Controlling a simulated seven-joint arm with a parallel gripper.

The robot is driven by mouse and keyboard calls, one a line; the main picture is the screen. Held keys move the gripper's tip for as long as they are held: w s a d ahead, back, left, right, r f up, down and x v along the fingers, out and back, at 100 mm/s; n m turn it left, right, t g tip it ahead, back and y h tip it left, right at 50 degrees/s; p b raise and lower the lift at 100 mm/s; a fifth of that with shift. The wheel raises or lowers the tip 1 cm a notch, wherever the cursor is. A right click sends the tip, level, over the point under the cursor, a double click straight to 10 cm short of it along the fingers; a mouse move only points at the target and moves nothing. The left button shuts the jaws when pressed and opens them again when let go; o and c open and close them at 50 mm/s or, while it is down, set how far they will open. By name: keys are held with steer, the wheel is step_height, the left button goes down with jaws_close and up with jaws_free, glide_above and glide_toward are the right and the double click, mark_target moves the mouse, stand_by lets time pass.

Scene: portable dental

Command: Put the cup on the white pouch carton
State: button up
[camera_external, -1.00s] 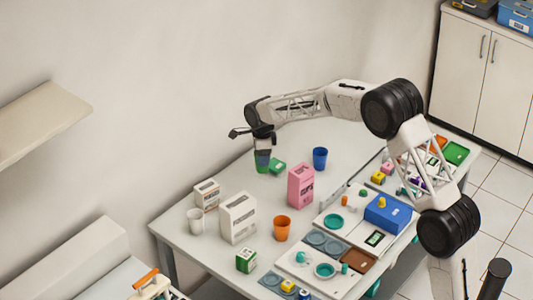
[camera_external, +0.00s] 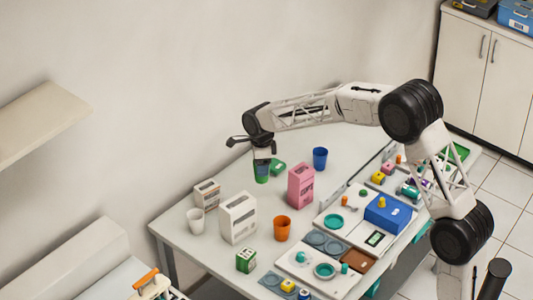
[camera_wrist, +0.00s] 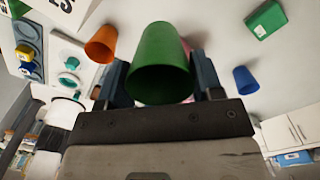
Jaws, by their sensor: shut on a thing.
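My gripper (camera_external: 262,158) is shut on a green cup (camera_external: 262,174), with a finger on either side of it. In the wrist view the green cup (camera_wrist: 160,60) sits upright between the fingers, its open mouth toward the camera. In the outside view its upper part is partly hidden by my gripper. I cannot tell how far its base is from the table. The larger white carton (camera_external: 238,219) stands upright left of and nearer the camera than the cup, apart from it. Part of a white, lettered carton (camera_wrist: 68,10) shows at the wrist view's top left.
A pink carton (camera_external: 301,186) and an orange cup (camera_external: 282,228) stand near the white carton. A smaller carton (camera_external: 207,194) and a white cup (camera_external: 196,221) are at its left. A green box (camera_external: 278,167) and a blue cup (camera_external: 320,158) are near my gripper. Trays fill the right.

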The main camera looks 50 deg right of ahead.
steer(key=s+a+r, duration=0.2)
steer(key=s+a, duration=0.4)
steer(key=s, duration=0.2)
steer(key=s+a+r, duration=0.3)
steer(key=s+a, duration=0.4)
steer(key=s, duration=0.2)
steer(key=shift+s+a+r, duration=0.15)
steer(key=shift+r, duration=0.2)
glide_toward(237, 202)
steer(key=shift+s+r, duration=0.4)
steer(key=shift+s, duration=0.05)
stand_by(0.4)
steer(key=shift+w+f, duration=0.2)
steer(key=shift+f, duration=0.7)
steer(key=shift+w+f, duration=0.2)
steer(key=shift+f, duration=0.7)
steer(key=shift+f, duration=0.15)
